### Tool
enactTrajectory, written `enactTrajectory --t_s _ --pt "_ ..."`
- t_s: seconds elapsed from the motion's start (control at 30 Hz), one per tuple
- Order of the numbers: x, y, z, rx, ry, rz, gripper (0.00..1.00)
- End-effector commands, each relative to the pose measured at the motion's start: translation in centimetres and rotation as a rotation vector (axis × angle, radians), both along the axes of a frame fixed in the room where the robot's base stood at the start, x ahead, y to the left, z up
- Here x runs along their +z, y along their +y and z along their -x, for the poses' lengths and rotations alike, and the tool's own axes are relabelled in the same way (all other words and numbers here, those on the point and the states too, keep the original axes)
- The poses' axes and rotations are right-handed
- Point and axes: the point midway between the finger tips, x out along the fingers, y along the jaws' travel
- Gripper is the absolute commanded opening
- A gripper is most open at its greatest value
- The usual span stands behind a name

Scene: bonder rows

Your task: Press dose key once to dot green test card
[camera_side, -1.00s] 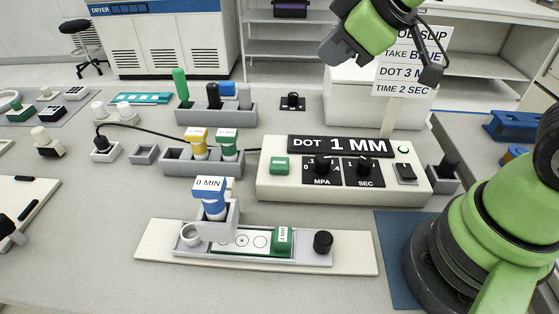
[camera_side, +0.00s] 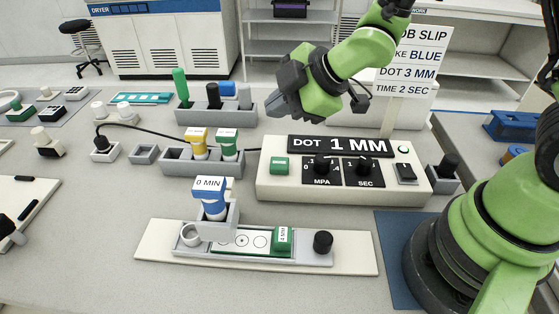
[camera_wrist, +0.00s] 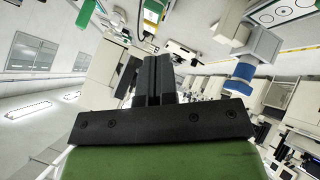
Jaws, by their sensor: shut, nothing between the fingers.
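The dispenser box (camera_side: 262,187) has a display reading "DOT 1 MM", MPA and SEC dials, and a green key (camera_side: 280,165) on its left; the key's label is too small to read. The green-edged test card (camera_side: 228,241), with circles on it, lies in a grey holder on a pale board. A green block (camera_side: 283,240) labelled in MM sits over its right part. A blue bottle (camera_side: 213,206) with a "0 MIN" tag stands at its left; it also shows in the wrist view (camera_wrist: 243,72). My gripper (camera_side: 277,108) is shut and empty, above and behind the green key, apart from it.
A grey rack (camera_side: 176,167) holds yellow and green bottles left of the box. Another rack (camera_side: 237,118) stands behind it. A job slip sign (camera_side: 410,70) reads blue, dot 3 MM, time 2 SEC. A black knob (camera_side: 323,241) stands right of the card.

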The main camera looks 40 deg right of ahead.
Motion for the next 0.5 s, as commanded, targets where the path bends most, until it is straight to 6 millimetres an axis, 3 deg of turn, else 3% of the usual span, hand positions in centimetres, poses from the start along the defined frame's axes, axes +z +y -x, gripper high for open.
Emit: enactTrajectory --t_s 0.5 --pt "-6.5 0.0 0.1 -0.001 0.006 0.001 0.0"
